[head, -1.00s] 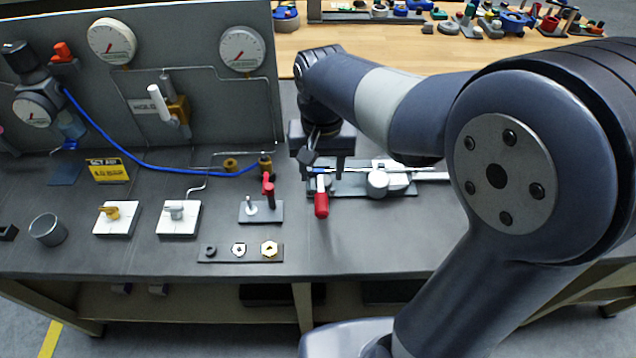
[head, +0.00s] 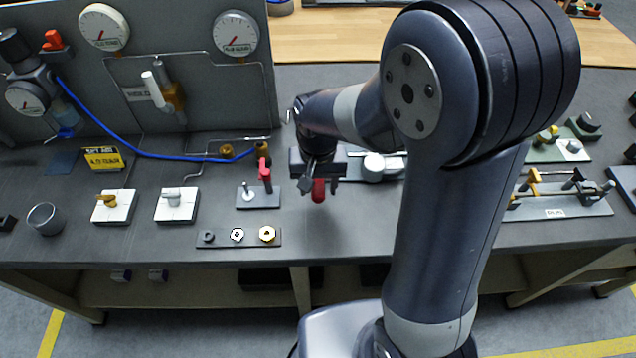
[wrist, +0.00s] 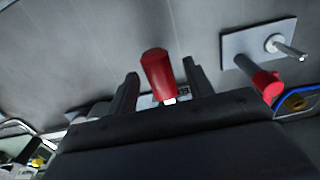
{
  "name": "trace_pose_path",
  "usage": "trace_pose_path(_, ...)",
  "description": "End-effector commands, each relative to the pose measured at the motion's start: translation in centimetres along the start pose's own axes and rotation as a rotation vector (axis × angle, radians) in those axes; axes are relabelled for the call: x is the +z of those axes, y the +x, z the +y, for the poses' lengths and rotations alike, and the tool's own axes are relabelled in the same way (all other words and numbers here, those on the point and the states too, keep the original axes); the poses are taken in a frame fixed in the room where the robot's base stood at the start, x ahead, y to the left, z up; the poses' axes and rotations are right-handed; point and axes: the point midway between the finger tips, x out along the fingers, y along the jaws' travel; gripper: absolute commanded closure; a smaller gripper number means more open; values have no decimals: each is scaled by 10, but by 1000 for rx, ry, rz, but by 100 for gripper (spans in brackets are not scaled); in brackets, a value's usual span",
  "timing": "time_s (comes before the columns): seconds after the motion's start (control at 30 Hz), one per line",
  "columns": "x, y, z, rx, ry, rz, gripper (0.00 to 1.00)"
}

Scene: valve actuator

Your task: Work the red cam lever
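The red cam lever (head: 318,191) shows as a red handle at the near left end of the metal fixture (head: 373,167) on the bench. In the wrist view its rounded red handle (wrist: 158,73) stands between my two fingers, with a gap on each side. My gripper (head: 320,183) is open over the lever, fingers pointing down; it also shows in the wrist view (wrist: 160,68). Neither finger appears to touch the handle. The lever's pivot and most of the fixture are hidden behind my gripper and arm.
Just left stands a grey plate (head: 258,198) with a red-handled part (head: 265,175) and a silver peg. A strip of small fittings (head: 238,238) lies in front of it. A gauge panel (head: 170,70) rises behind. Another fixture (head: 560,200) is at right.

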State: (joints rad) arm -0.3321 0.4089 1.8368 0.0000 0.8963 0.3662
Motion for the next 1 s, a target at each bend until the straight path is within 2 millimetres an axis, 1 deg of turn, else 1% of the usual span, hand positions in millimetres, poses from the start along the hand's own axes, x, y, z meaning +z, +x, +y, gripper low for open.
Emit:
trace_pose_path(0.03,0,0,0,0,0,0,54)
trace_pose_path(0.07,0,0,0,0,0,0,57)
trace_pose_path(0.6,0,-1,0,0,0,1,100)
trace_pose_path(1.0,0,-1,2,0,-20,1,100)
